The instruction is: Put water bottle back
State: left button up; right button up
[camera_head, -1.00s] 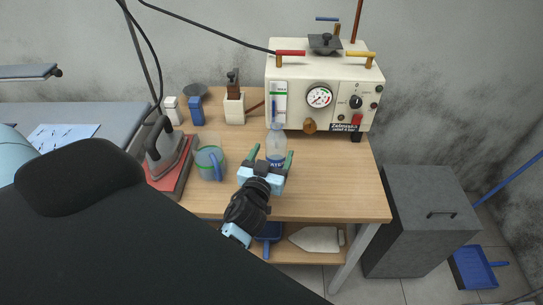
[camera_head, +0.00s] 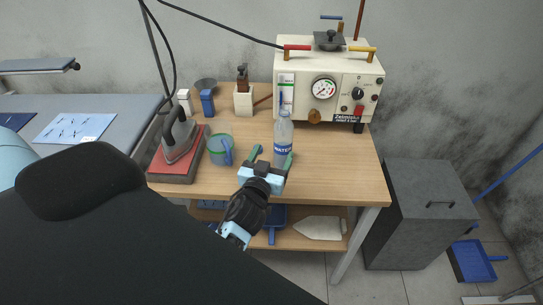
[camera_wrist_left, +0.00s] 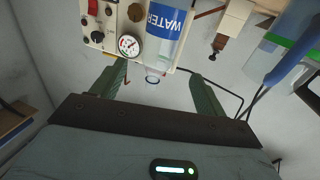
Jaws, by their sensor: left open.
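The clear water bottle (camera_head: 283,142) with a blue label stands upright on the wooden table (camera_head: 330,175), in front of the white machine. My left gripper (camera_head: 271,158) is open and empty, at the near side of the bottle, its fingers spread. In the left wrist view the bottle (camera_wrist_left: 168,35) appears upside down beyond the two green fingers (camera_wrist_left: 157,88), with its neck and cap pointing down in the picture. The bottle looks apart from the fingers. My right gripper is not in view.
A cup (camera_head: 219,148) and an iron on a red base (camera_head: 178,145) stand left of the bottle. The white machine (camera_head: 325,85) with a gauge stands behind. A grey cabinet (camera_head: 425,215) is at the right. The table's right front is clear.

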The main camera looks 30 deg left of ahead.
pick_arm(q)
jog(key=s+d+f+m+g+h, duration=0.1)
jog(key=s+d+f+g+h, duration=0.1)
jog(key=s+f, duration=0.5)
jog(key=s+d+f+m+g+h, duration=0.2)
jog(key=s+d+f, duration=0.3)
jog(key=s, duration=0.9)
jog(key=s+d+f+m+g+h, duration=0.2)
jog(key=s+d+f+g, duration=0.1)
jog(key=s+f, duration=0.8)
jog(key=shift+d+g+h, duration=0.15)
jog(key=shift+g+h, duration=0.15)
jog(key=shift+g, duration=0.5)
